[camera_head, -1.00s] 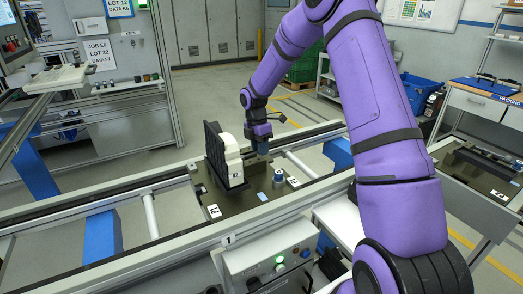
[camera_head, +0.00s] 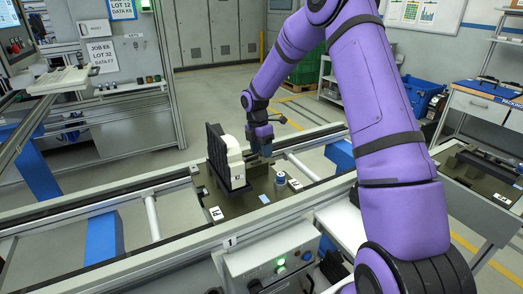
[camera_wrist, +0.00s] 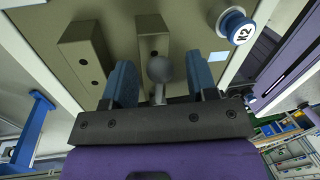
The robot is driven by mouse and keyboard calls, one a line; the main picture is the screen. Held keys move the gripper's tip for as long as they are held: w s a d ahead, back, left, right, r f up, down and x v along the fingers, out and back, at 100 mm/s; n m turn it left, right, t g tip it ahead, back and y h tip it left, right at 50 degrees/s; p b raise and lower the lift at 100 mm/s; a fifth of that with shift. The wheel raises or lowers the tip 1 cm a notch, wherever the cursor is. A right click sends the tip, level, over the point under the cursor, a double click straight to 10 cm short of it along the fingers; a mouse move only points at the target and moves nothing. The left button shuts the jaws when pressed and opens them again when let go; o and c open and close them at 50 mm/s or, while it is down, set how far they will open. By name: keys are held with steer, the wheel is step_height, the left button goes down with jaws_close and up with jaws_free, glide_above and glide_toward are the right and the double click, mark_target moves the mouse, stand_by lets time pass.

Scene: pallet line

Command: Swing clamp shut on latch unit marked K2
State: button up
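My gripper (camera_wrist: 160,75) is open, with a blue finger on each side of a grey ball knob (camera_wrist: 160,68) on a short stem. Gaps show between the ball and both fingers. A blue-and-white round part (camera_wrist: 229,20) with a white K2 tag (camera_wrist: 242,34) sits to the upper right in the wrist view. In the head view my gripper (camera_head: 264,148) is low over the far side of the olive plate (camera_head: 240,205), behind the blue-and-white round part (camera_head: 281,179). The gripper hides the clamp there, so its position cannot be told.
A white block with a black back (camera_head: 226,160) stands upright on the plate, left of my gripper. Two olive blocks with holes (camera_wrist: 87,50) (camera_wrist: 152,38) stand near the fingers. A control box (camera_head: 280,262) is in front of the line rail.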

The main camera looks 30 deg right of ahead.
steer(key=shift+r, duration=0.1)
step_height(320, 180, up, 10)
steer(key=w, duration=0.2)
steer(key=shift+a+r, duration=0.2)
stand_by(0.5)
